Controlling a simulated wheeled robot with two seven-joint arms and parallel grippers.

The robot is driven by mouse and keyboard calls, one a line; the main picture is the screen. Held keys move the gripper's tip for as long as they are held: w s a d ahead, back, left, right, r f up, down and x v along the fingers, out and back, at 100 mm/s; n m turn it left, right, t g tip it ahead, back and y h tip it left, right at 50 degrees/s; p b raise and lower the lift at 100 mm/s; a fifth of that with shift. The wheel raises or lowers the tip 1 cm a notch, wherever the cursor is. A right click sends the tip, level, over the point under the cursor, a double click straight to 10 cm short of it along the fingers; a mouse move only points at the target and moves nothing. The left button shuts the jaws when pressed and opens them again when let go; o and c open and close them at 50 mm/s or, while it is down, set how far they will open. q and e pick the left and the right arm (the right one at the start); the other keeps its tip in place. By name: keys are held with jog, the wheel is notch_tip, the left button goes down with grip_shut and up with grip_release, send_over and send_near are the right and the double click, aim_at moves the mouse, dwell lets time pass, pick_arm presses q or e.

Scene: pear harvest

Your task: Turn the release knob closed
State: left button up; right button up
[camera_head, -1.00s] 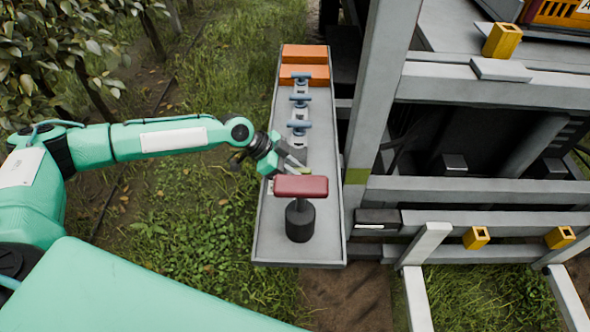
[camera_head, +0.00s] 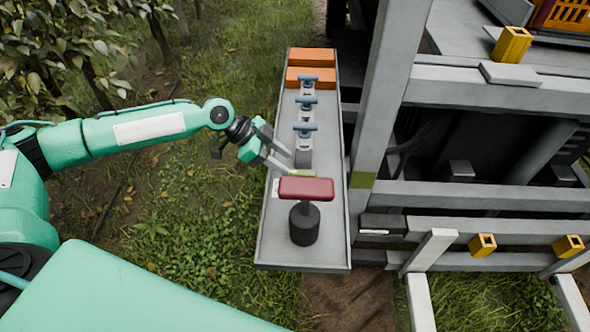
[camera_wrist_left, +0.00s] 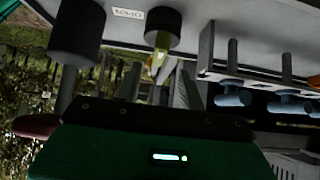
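The release knob is a dark round cap (camera_wrist_left: 163,25) with a yellow-green bar (camera_wrist_left: 161,46) on it in the left wrist view. In the head view its yellow-green bar (camera_head: 303,172) shows just behind the red handle. A white label reading OPEN (camera_wrist_left: 127,13) is beside the knob. My left gripper (camera_head: 288,162) is left of the knob, its two fingers apart and pointing at it. In the left wrist view the gripper (camera_wrist_left: 160,84) has nothing between its fingers, and the bar lies beyond the tips. My right gripper is not in view.
A red T-handle (camera_head: 306,189) on a black cylinder (camera_head: 304,226) stands close in front of the knob. Several blue-handled valves (camera_head: 305,127) and orange blocks (camera_head: 312,56) stand farther back on the grey panel (camera_head: 285,250). A grey frame post (camera_head: 388,90) rises at the right.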

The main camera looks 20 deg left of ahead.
pick_arm(q)
jog(key=v, duration=0.7)
jog(key=shift+b, duration=0.35)
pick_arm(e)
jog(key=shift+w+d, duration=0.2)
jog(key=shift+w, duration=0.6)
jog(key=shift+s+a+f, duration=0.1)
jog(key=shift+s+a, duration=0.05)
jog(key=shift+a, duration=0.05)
